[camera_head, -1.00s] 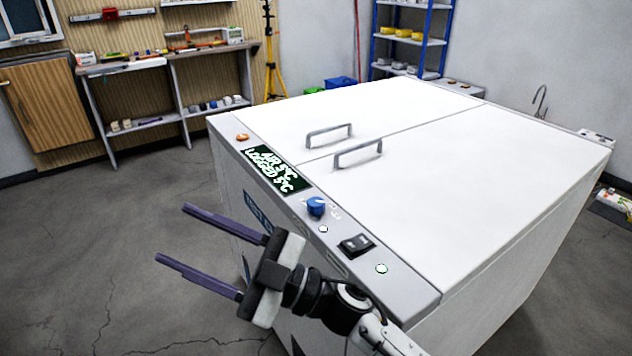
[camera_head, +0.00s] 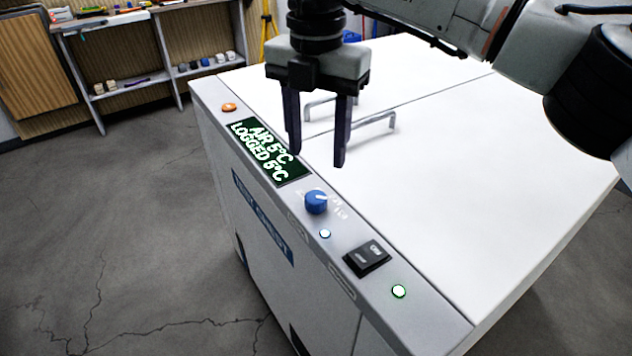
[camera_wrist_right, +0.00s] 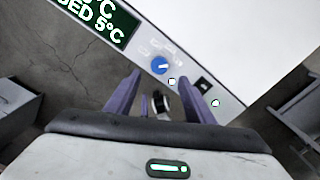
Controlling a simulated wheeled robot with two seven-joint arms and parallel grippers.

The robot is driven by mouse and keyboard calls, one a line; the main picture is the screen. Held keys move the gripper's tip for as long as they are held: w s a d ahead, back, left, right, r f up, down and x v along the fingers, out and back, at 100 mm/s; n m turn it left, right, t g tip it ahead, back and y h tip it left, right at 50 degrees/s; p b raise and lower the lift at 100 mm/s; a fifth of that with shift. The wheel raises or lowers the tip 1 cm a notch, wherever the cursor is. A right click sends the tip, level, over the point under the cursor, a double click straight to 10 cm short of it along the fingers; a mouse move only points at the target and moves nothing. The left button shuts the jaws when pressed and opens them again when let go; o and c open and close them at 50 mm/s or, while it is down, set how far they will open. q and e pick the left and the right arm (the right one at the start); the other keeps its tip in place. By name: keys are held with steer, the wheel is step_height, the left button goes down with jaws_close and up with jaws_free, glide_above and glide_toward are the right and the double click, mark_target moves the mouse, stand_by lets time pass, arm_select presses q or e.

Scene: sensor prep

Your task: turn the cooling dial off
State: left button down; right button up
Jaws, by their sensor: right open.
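The cooling dial (camera_head: 316,202) is a blue knob with a light pointer mark on the grey control strip of the white chest. The mark points toward the upper right in the head view. The dial also shows in the right wrist view (camera_wrist_right: 160,65), just beyond the fingertips. My right gripper (camera_head: 317,160) is open and empty, with its two dark purple fingers pointing down above the strip. It is apart from the dial, above and behind it in the head view. My left gripper is not in view.
A green display (camera_head: 268,150) reads AIR 5°C and LOGGED 5°C. Two lid handles (camera_head: 375,122) stand up behind my fingers.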

mark_target(316, 196)
step_height(316, 196, down, 10)
steer(key=shift+s+r, duration=0.1)
steer(key=shift+r, duration=0.1)
steer(key=c, duration=1.1)
